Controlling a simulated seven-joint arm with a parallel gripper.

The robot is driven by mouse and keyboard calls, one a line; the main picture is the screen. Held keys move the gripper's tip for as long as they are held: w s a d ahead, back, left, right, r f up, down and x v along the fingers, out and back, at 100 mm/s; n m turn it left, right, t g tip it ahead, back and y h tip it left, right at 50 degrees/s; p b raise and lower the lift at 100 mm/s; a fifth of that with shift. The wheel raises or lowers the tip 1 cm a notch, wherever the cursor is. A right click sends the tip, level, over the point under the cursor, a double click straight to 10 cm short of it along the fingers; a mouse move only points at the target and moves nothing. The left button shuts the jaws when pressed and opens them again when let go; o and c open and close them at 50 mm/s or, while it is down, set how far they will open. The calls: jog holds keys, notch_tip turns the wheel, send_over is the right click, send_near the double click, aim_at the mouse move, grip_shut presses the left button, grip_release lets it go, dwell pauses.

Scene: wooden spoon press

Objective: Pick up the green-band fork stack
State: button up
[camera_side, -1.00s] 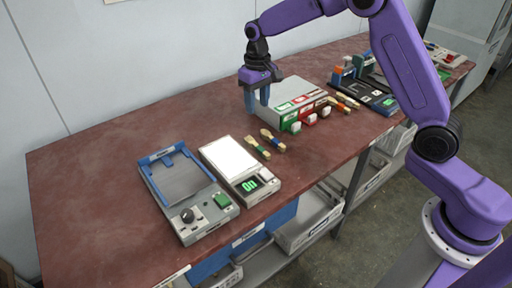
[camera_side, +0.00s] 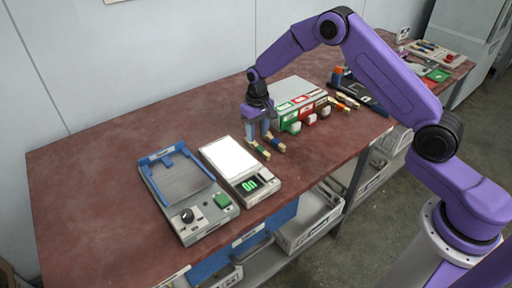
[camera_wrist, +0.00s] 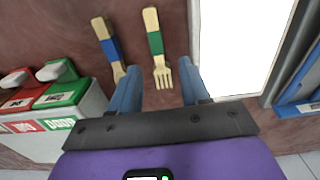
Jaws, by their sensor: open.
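The green-band fork stack (camera_wrist: 155,43) is pale wood with a green wrap. In the wrist view its tines point toward my gripper (camera_wrist: 160,68) and lie between the two blue fingers in the picture. It also shows in the side view (camera_side: 262,152), lying on the table beside the scale. My gripper (camera_side: 258,136) is open and empty, pointing down over the fork stacks. The exact height above them is hard to tell.
A scale (camera_side: 245,184) with a white top stands close by, left of the forks. A grey box (camera_side: 300,90) with green, red and brown fronts stands just behind right. A blue-framed device (camera_side: 190,218) is further left. The table's left end (camera_side: 85,190) is clear.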

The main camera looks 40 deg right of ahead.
aim_at(257, 145)
jog(key=shift+w+d+f, duration=0.1)
jog(key=shift+f, duration=2.8)
grip_shut()
